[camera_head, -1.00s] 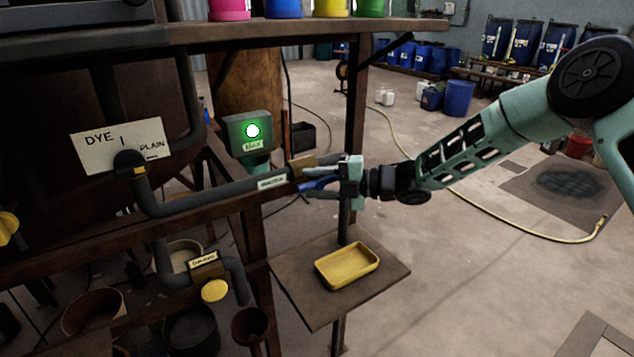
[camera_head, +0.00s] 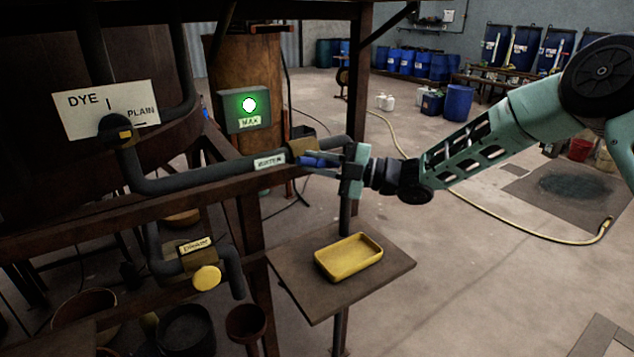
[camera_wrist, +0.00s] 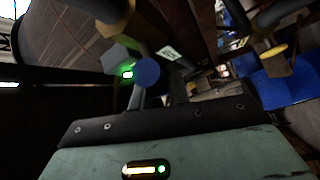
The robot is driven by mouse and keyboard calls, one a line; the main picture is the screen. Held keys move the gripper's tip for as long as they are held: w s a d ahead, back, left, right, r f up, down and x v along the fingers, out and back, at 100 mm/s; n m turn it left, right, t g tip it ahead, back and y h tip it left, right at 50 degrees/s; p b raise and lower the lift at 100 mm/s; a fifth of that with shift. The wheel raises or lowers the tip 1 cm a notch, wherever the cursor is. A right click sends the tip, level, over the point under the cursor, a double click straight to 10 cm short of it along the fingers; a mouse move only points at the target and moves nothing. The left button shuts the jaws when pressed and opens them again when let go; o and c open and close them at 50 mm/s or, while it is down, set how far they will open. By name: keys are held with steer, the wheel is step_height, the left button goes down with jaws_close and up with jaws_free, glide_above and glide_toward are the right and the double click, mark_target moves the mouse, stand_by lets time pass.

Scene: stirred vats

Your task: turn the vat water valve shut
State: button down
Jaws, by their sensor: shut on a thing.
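The water valve is a brass-brown body (camera_head: 301,147) on a grey pipe with a white label beside it. Its blue handle (camera_head: 313,161) points toward my gripper (camera_head: 322,163), whose fingers reach left and are shut on it. In the wrist view the rounded blue end of the handle (camera_wrist: 147,72) shows ahead of my gripper's dark palm. The fingers partly cover the handle, so its exact angle is hard to tell.
A box with a lit green lamp (camera_head: 249,106) stands behind the pipe. A DYE/PLAIN plate (camera_head: 108,110) is at left. A yellow-handled drain valve (camera_head: 206,277) sits lower. A yellow tray (camera_head: 348,258) lies on a small shelf below my gripper. Open floor is at right.

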steer(key=m+t+y+b, duration=0.1)
steer(key=m+b, duration=0.1)
steer(key=b, duration=0.2)
steer(key=f+m+t+y+b, duration=0.1)
steer(key=m+b, duration=0.1)
steer(key=b, duration=0.2)
steer(key=shift+y, duration=0.4)
steer(key=m+t+y+b, duration=0.1)
steer(key=m+t+b, duration=0.2)
steer(key=m+b, duration=0.2)
steer(key=shift+d+t+b, duration=0.1)
steer(key=shift+t+b, duration=0.3)
steer(key=shift+b, duration=0.2)
steer(key=m+t+b, duration=0.2)
steer(key=m, duration=0.1)
steer(key=m+t+b, duration=0.2)
steer(key=m+t, duration=0.1)
steer(key=shift+r+h, duration=0.2)
steer(key=shift+h, duration=0.2)
steer(key=m+t+h+b, duration=0.1)
steer(key=m+t, duration=0.1)
steer(key=m+t+h+b, duration=0.1)
steer(key=m+t+b, duration=0.1)
steer(key=m, duration=0.1)
steer(key=shift+w+r+t+h, duration=0.1)
steer(key=shift+r+t+h, duration=0.1)
steer(key=shift+t+h, duration=0.1)
steer(key=shift+r+m+t+h, duration=0.1)
steer(key=shift+m+t+h, duration=0.2)
steer(key=shift+m, duration=0.2)
